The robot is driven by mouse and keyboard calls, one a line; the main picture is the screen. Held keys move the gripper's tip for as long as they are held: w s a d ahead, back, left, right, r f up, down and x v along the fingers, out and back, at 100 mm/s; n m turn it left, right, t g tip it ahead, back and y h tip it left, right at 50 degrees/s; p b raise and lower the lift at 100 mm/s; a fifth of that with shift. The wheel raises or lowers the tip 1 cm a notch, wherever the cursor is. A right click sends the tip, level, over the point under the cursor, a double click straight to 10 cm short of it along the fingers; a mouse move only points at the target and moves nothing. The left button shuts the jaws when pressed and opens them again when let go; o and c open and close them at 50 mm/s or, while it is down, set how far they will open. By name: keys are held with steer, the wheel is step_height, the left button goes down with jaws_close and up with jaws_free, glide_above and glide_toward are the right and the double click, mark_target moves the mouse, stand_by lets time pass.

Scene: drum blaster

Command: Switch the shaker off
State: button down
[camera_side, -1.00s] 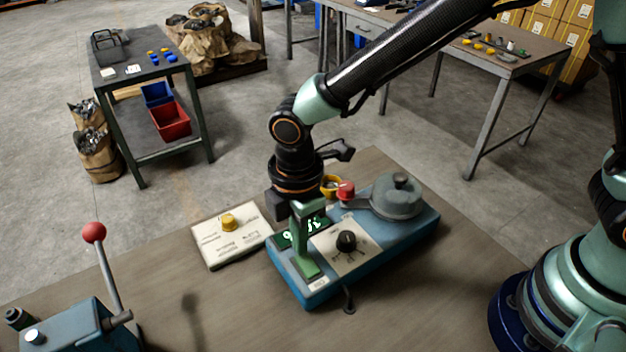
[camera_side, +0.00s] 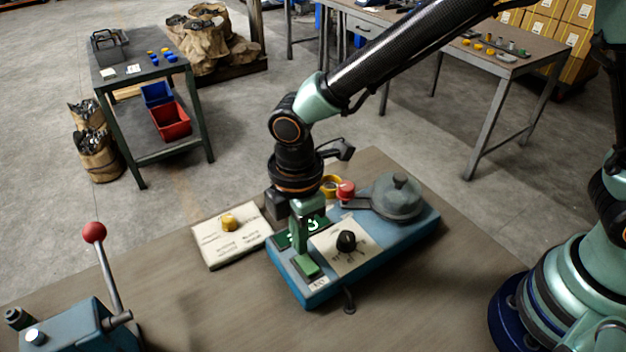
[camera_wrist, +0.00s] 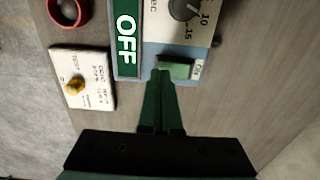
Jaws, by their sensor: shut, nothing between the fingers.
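The shaker is a blue box (camera_side: 420,222) with a grey lidded drum (camera_side: 398,197) and a black dial (camera_side: 346,241). At its front-left end is a green block (camera_side: 307,266), by a white label in the wrist view that looks like ON. The green block shows there too (camera_wrist: 175,68), at the end of a dark green plate marked OFF (camera_wrist: 127,38). My gripper (camera_side: 299,248) is shut and empty. Its fingertips (camera_wrist: 160,72) are right beside the block's edge in the wrist view. I cannot tell whether they touch it.
A white card with a yellow button (camera_side: 229,223) lies left of the shaker. A red knob (camera_side: 345,190) and a yellow cup (camera_side: 329,182) are behind my gripper. A red-knobbed lever (camera_side: 95,233) stands at the front left. Bare bench lies in front of the shaker.

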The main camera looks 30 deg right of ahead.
steer(key=shift+r, duration=2.3)
steer(key=shift+w+d+r, duration=0.1)
steer(key=shift+d+r, duration=0.05)
steer(key=shift+d, duration=0.05)
steer(key=s+d+r+m+t, duration=0.1)
steer(key=d+r+m+t, duration=0.1)
steer(key=d+r+m, duration=0.2)
steer(key=s+d+r+m+t, duration=0.1)
steer(key=d+r+m, duration=0.3)
steer(key=d+m, duration=0.4)
steer(key=s+d+r+m+t, duration=0.1)
steer(key=d+r+m, duration=0.3)
steer(key=d, duration=1)
steer(key=shift+d+m+t, duration=0.2)
steer(key=shift+m+t, duration=0.6)
steer(key=shift+m, duration=0.2)
steer(key=shift+r, duration=0.1)
